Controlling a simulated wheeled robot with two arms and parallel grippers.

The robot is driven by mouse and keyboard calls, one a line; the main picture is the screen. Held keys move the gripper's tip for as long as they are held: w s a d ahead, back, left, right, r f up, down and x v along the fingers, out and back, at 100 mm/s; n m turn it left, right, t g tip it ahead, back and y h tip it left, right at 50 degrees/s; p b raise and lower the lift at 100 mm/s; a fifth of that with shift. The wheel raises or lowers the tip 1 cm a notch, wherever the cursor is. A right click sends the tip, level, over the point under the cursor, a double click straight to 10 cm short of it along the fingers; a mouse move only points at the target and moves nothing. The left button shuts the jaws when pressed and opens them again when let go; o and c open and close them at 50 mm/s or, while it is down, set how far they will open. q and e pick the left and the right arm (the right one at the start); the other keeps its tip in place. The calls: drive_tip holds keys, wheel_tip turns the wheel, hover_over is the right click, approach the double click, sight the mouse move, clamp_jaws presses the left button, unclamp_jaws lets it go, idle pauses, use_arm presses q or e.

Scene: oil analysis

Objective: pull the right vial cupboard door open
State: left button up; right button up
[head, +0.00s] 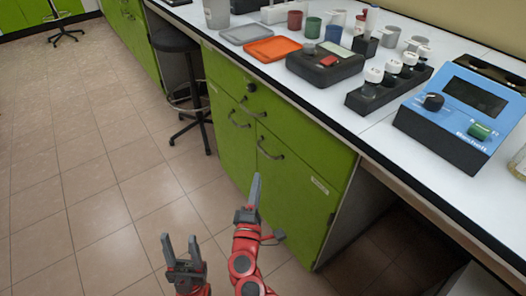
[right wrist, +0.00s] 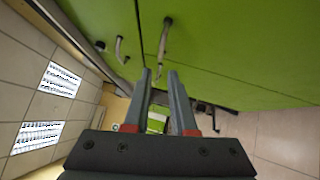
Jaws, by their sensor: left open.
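The green vial cupboard has a right door (head: 300,190) with a curved metal handle (head: 269,150) near its upper left corner. The door looks closed. My right gripper (head: 257,178) is in front of this door, below the handle in the picture. In the right wrist view its two fingers (right wrist: 159,75) are apart with nothing between them. A metal handle (right wrist: 165,35) shows just beyond the fingertips, and another handle (right wrist: 119,48) is to its left. My left gripper (head: 180,240) is open and empty over the floor, to the left of my right gripper.
The cupboard also has a left door (head: 230,140) and a drawer handle (head: 252,109). A white counter (head: 385,80) above carries an orange tray (head: 273,49), a vial rack (head: 385,88) and a blue device (head: 460,112). A black stool (head: 175,40) stands left.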

sight(263, 150)
drive_tip(key=w, duration=0.4)
drive_tip(key=w+d+r+b, duration=0.1)
drive_tip(key=w, duration=0.6)
drive_tip(key=shift+w+d+r, duration=0.25)
drive_tip(key=shift+w+d, duration=0.1)
clamp_jaws()
idle(0.7)
